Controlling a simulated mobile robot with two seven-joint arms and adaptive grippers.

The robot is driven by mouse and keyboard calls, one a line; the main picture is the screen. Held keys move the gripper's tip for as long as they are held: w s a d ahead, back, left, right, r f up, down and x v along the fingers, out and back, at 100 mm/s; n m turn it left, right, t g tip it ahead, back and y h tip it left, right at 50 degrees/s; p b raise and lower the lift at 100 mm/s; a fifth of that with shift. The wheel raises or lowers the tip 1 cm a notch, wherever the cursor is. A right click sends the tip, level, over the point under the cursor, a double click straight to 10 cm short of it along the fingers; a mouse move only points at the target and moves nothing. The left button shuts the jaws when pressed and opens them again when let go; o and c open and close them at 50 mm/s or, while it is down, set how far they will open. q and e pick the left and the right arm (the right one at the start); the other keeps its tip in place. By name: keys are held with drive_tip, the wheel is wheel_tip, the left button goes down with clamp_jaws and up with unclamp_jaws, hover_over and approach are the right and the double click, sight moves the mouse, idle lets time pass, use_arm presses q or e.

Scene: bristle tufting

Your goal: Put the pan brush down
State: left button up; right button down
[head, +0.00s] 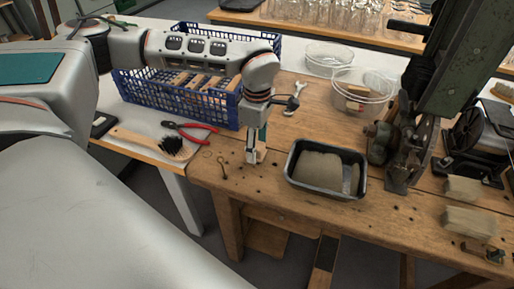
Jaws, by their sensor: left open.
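The pan brush (133,138) lies on the white table at the left, near its front edge. It has a pale wooden handle and dark bristles, which show at its right end. My left gripper (254,158) points down over the wooden bench, to the right of the brush and apart from it. It is open, and I see nothing held in it. My right gripper is not in view.
Red-handled pliers (195,132) lie behind the brush. A blue crate (180,110) stands behind them. A dark tray (300,178) of tan material is right of my gripper. Clear bowls (362,88), a wrench (295,97) and a green machine (455,60) stand farther right.

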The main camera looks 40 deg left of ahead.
sight(257, 145)
use_arm(q)
wheel_tip(257, 145, up, 11)
drive_tip(key=p, duration=0.1)
drive_tip(key=shift+f, duration=0.15)
drive_tip(key=shift+s+f, duration=0.1)
idle(0.5)
